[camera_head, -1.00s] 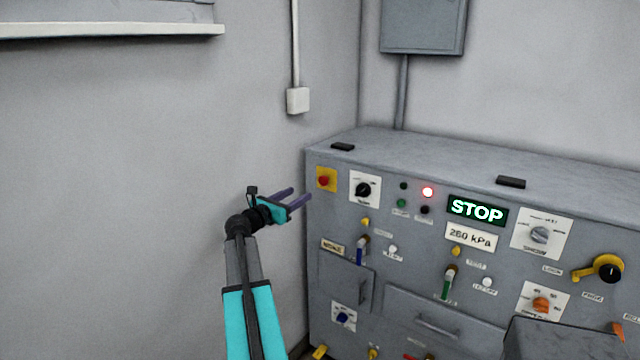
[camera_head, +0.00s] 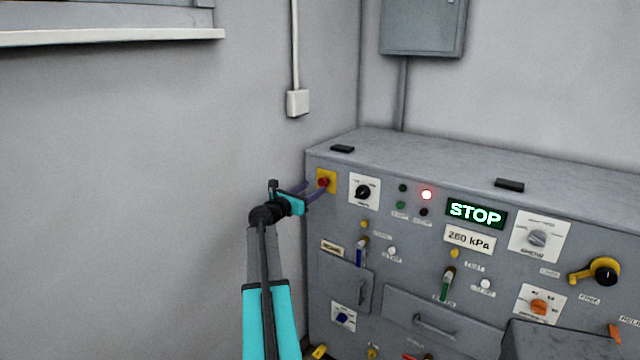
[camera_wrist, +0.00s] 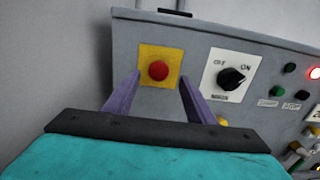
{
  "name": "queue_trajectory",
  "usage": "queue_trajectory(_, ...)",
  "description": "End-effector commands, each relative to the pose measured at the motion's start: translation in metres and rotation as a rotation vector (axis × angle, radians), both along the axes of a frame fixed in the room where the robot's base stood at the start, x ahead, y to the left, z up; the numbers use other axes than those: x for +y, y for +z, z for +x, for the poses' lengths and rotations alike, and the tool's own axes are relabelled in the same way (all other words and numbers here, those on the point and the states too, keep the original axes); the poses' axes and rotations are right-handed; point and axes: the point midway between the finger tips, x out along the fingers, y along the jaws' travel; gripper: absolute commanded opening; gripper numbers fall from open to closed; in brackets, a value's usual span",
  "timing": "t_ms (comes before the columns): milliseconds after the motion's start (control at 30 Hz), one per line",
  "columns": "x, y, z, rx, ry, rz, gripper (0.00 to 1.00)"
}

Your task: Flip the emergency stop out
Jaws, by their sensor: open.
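The emergency stop is a red round button (camera_head: 323,182) on a yellow square plate at the upper left of the grey panel. In the wrist view the red button (camera_wrist: 158,71) shows whole, between the two purple fingers of my gripper (camera_wrist: 155,90). My gripper (camera_head: 314,191) is open and empty, with its fingers pointing at the button. The fingertips lie either side of the button in the picture. I cannot tell whether they touch the plate.
A black rotary switch (camera_head: 363,191) on a white plate sits just right of the button. Indicator lamps, one lit red (camera_head: 426,194), and a green STOP display (camera_head: 476,213) lie further right. The bare wall (camera_head: 130,180) is on the left.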

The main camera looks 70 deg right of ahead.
Motion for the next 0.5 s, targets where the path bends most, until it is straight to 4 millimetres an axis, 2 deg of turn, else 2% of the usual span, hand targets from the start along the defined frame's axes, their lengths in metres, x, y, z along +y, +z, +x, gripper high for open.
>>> queue_trajectory(200,-0.027,0.001,-0.006,0.001,0.0,0.0,0.5)
queue_trajectory(500,-0.047,0.001,-0.011,0.001,0.001,-0.001,0.5)
